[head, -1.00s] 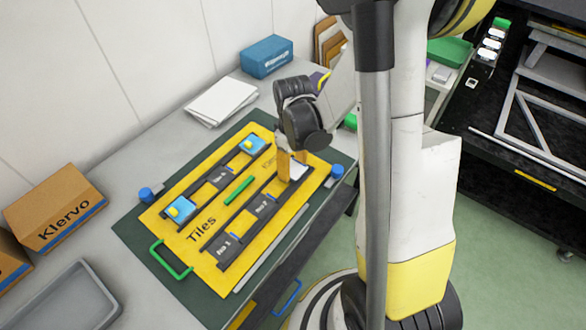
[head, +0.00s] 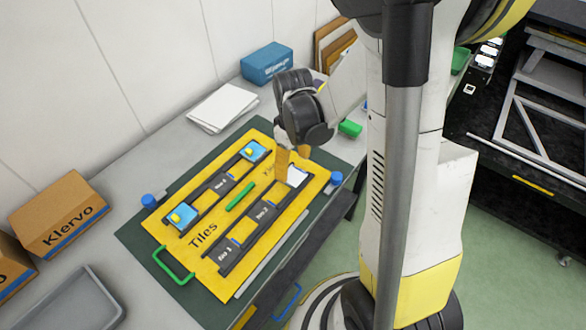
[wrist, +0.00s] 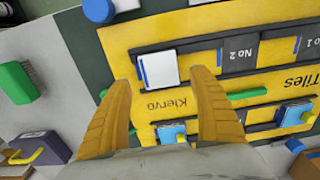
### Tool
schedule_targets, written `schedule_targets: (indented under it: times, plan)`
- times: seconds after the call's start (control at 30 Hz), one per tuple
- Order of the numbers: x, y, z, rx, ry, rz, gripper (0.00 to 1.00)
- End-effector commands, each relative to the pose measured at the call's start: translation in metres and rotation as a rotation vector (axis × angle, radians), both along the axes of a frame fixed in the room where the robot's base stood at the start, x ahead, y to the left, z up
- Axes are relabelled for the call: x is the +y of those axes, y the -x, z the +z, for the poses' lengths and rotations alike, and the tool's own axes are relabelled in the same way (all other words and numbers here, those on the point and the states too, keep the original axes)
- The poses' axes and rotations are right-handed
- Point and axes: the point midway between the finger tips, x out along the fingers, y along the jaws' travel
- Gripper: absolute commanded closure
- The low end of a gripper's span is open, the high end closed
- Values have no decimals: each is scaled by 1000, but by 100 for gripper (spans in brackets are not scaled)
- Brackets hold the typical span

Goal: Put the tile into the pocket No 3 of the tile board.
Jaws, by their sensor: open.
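The white tile (head: 297,177) lies in the end pocket of the near row on the yellow tile board (head: 217,270). It also shows in the wrist view (wrist: 158,69), beyond my fingertips and roughly centred between them. That pocket is in line after No 1 and No 2 (wrist: 237,55); its own label is hidden. A blue strip shows along one side of the tile. I cannot tell whether the tile sits fully flat. My gripper (head: 293,167) is open and empty above the tile, its fingers (wrist: 160,82) apart from it.
Two blue tiles with yellow knobs (head: 181,215) sit in the far row. A green bar (head: 240,196) lies between the rows. Blue round posts (head: 336,178) flank the board. A green block (head: 350,128), papers (head: 222,107) and a blue box (head: 267,62) stand behind.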

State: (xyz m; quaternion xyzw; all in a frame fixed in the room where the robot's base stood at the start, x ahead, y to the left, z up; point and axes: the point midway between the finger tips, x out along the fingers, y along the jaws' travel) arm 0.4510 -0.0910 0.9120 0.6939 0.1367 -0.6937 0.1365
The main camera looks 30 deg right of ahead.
Motion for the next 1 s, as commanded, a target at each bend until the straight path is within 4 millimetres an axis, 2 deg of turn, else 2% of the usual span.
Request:
schedule_targets:
  times: [0.03,0.2,0.53,0.73,1.0]
  plan:
    - [0,1,18,0,0,0,28]
    - [0,0,54,0,0,0,28]
    - [4,2,89,-20,4,-12,28]
    - [26,17,130,-144,18,-86,28]
    - [61,51,182,-374,-12,-227,28]
